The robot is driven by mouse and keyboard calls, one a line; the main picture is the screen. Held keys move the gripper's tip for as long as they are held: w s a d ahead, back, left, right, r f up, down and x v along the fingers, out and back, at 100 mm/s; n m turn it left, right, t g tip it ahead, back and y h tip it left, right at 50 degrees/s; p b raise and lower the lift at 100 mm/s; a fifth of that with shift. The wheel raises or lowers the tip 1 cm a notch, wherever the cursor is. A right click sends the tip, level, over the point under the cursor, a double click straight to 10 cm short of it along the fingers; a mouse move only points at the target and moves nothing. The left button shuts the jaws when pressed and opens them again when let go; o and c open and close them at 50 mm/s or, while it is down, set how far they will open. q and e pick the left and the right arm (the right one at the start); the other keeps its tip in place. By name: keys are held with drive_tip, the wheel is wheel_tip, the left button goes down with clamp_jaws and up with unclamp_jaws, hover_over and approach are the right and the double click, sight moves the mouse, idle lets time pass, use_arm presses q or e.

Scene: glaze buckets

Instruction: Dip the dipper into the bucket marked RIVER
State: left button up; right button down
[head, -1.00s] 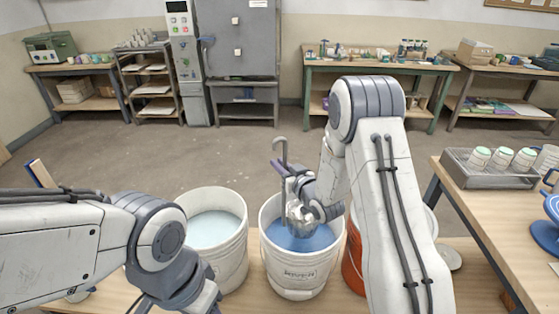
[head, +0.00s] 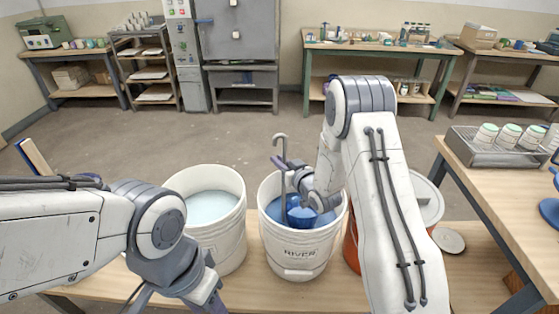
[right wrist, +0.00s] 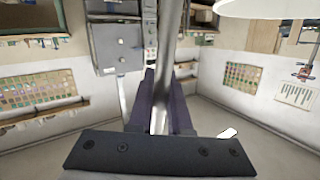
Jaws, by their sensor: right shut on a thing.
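The white bucket marked RIVER (head: 299,264) stands at the middle front of the head view and holds blue glaze. The dipper has a grey hooked handle (head: 282,144) and a dark blue cup (head: 301,216). My right gripper (head: 287,165) is shut on the handle, which stands roughly upright; the handle also shows in the right wrist view (right wrist: 166,70). The cup is within the bucket's mouth; its lower part meets the glaze in the picture, and I cannot tell how deep it sits. My left gripper (head: 212,301) is partly cut off at the bottom edge.
A white bucket of pale glaze (head: 222,246) stands just left of the RIVER bucket. An orange bucket (head: 351,250) is close on the right, mostly behind my right arm. A side table (head: 500,195) with a grey tray of jars (head: 480,153) is at the right.

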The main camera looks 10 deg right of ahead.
sight(285, 141)
wheel_tip(285, 141, down, 7)
drive_tip(key=b, duration=0.5)
drive_tip(key=shift+r, duration=0.2)
drive_tip(key=shift+w+r, duration=0.1)
drive_tip(key=shift+r, duration=0.1)
idle(2.9)
drive_tip(key=shift+d+r+m+h+p, duration=0.15)
drive_tip(key=shift+r+m+h+p, duration=0.45)
drive_tip(key=shift+r+p, duration=1.25)
drive_tip(key=shift+d+r+m+h+p, duration=0.15)
drive_tip(key=shift+r+h+p, duration=0.9)
drive_tip(key=shift+r, duration=1.25)
drive_tip(key=shift+d+r+m+h+p, duration=0.1)
drive_tip(key=shift+r+m+h+p, duration=0.4)
drive_tip(key=shift+r+p, duration=1.4)
drive_tip(key=shift+w+d+r+p, duration=0.1)
drive_tip(key=shift+w+r+p, duration=0.05)
drive_tip(key=shift+r+p, duration=0.25)
drive_tip(key=shift+w+d+r+p, duration=0.15)
drive_tip(key=shift+r+p, duration=0.15)
drive_tip(key=shift+r, duration=0.2)
drive_tip(key=shift+a, duration=0.1)
